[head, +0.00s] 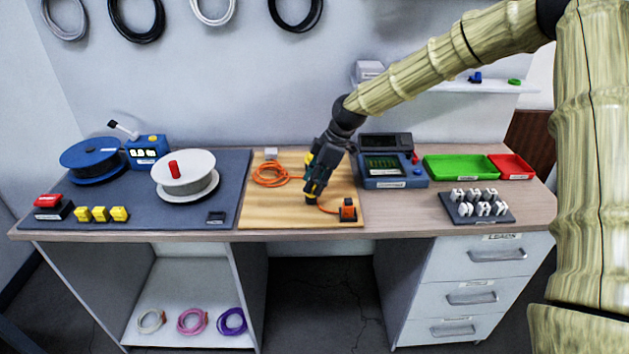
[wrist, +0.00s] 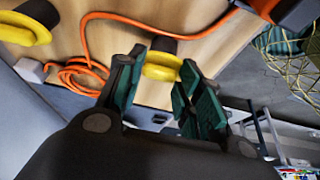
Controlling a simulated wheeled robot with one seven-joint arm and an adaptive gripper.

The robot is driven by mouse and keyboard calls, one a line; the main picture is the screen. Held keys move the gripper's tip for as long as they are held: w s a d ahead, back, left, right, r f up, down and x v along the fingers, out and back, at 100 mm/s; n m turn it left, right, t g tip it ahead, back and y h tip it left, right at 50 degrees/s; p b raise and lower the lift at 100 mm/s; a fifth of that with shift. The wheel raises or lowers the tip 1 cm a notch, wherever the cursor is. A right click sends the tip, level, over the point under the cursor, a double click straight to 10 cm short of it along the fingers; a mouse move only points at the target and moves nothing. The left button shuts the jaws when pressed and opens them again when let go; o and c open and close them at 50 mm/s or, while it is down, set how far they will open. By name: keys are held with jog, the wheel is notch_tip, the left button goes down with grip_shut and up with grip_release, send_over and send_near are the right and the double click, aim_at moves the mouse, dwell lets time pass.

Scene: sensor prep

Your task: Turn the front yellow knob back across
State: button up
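A wooden board (head: 262,213) on the bench carries two yellow knobs. The front yellow knob (wrist: 162,68) sits between the fingertips of my gripper (wrist: 163,62) in the wrist view, with both fingers close against its sides and no clear gap. The rear yellow knob (wrist: 25,26) stands apart at the upper left of the wrist view. In the head view my gripper (head: 312,194) points down over the board, and its dark fingers hide much of the front knob.
An orange cable coil (head: 269,175) lies left of my gripper. An orange block (head: 348,209) stands at the board's front right. A blue instrument (head: 392,183) is close on the right. A white spool (head: 184,172) with a red top stands on the dark mat at left.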

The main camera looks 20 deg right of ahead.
jog(key=c, duration=0.3)
jog(key=m, duration=0.2)
jog(key=m+t+p, duration=0.1)
jog(key=m, duration=0.1)
jog(key=shift+s+a+r+t+h, duration=0.1)
jog(key=shift+s+a+t+h, duration=0.05)
jog(key=shift+t+h, duration=0.2)
jog(key=m, duration=0.2)
jog(key=m+t+h+p, duration=0.1)
jog(key=m, duration=0.2)
jog(key=shift+s+a+h, duration=0.1)
jog(key=shift+h, duration=0.15)
jog(key=m, duration=0.2)
jog(key=m+h+p, duration=0.1)
jog(key=m, duration=0.1)
jog(key=shift+a+r+t, duration=0.1)
jog(key=shift+a+t, duration=0.1)
jog(key=shift+t, duration=0.15)
jog(key=shift+a+m+h+p, duration=0.15)
jog(key=shift+m+h+p, duration=0.8)
jog(key=shift+m, duration=1.45)
jog(key=shift+h, duration=0.25)
